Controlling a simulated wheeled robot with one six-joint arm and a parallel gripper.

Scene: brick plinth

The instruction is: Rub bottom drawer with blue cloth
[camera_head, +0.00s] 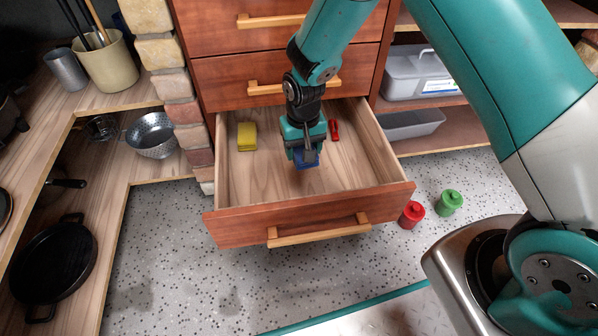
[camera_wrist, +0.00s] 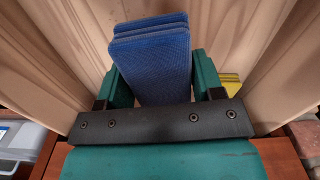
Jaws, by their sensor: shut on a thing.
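The bottom drawer (camera_head: 235,225) is pulled open, with a reddish-brown front, a wooden bar handle and a pale wood inside. My gripper (camera_head: 306,158) is over the drawer's inside, pointing down. It is shut on the blue cloth (camera_head: 309,161), a folded blue block. In the wrist view the blue cloth (camera_wrist: 152,62) sticks out between the two green fingers, with the drawer's wood grain behind it. I cannot tell whether the cloth touches the drawer floor.
In the drawer lie a yellow sponge-like block (camera_head: 247,136) at the left and a small red item (camera_head: 334,130) near the back right. A red canister (camera_head: 412,214) and a green canister (camera_head: 449,202) stand on the floor right of the drawer. A brick column (camera_head: 186,112) is at the left.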

